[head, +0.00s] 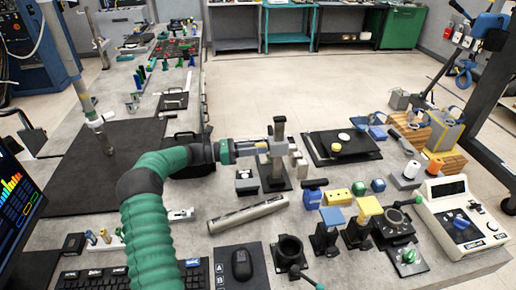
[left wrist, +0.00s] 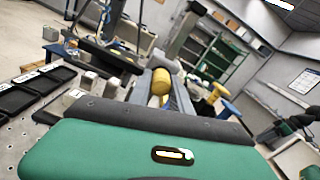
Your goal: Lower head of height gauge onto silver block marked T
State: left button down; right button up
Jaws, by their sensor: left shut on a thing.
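The height gauge has a grey upright column (head: 279,145) on a dark base (head: 274,183), near the middle of the bench in the head view. My left gripper (head: 262,148) reaches it from the left and is shut on part of the gauge at the column. In the left wrist view, a yellow cylinder (left wrist: 161,82) shows at the fingers. Small silver blocks (head: 302,169) stand just right of the column; silver blocks also show in the left wrist view (left wrist: 86,80). I cannot read a T on any. The gauge head is partly hidden by the gripper. My right gripper is not in view.
A black plate (head: 357,152) with small discs lies right of the gauge. Several coloured fixtures (head: 361,226) crowd the front right.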

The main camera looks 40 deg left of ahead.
pick_arm(q)
jog(key=shift+w, duration=0.1)
dwell(0.8)
notch_tip(320, 180, down, 4)
jog(key=shift+f+b, duration=0.1)
jog(key=shift+b, duration=0.4)
jog(key=c, duration=1.6)
grip_release()
jog(key=o, duration=0.4)
jog(key=shift+w+a+f, duration=0.1)
jog(key=shift+w+f, duration=0.05)
jog(key=v, duration=0.7)
jog(key=shift+s+a+f, duration=0.1)
jog(key=shift+s+a, duration=0.1)
jog(key=shift+s, duration=0.05)
